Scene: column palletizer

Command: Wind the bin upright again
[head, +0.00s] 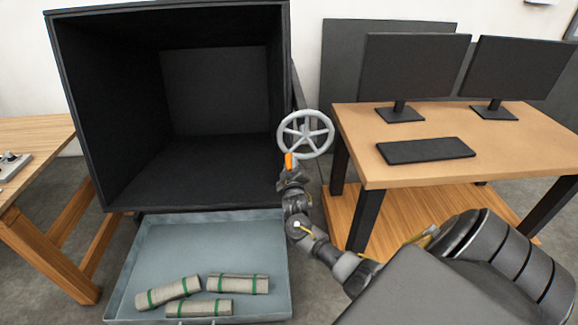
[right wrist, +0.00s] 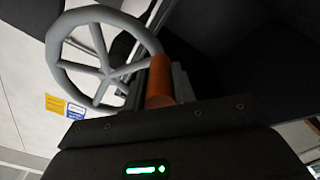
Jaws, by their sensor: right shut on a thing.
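The large black bin (head: 215,95) stands at the back with its open mouth facing me; its inside looks empty. A grey spoked handwheel (head: 306,134) is at the bin's right side, and it also shows in the right wrist view (right wrist: 101,62). An orange handle (head: 289,161) sticks out from the wheel's lower left rim and shows large in the right wrist view (right wrist: 159,82). My right gripper (head: 289,170) is shut on the orange handle; its fingers are mostly hidden. My left gripper is in neither view.
A grey tray (head: 150,250) lies below the bin's mouth, holding three pale rolls (head: 238,284) with green bands. A desk (head: 440,150) with two monitors (head: 413,68) and a keyboard (head: 425,150) stands close to the right of the wheel. A wooden table (head: 35,135) is at the left.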

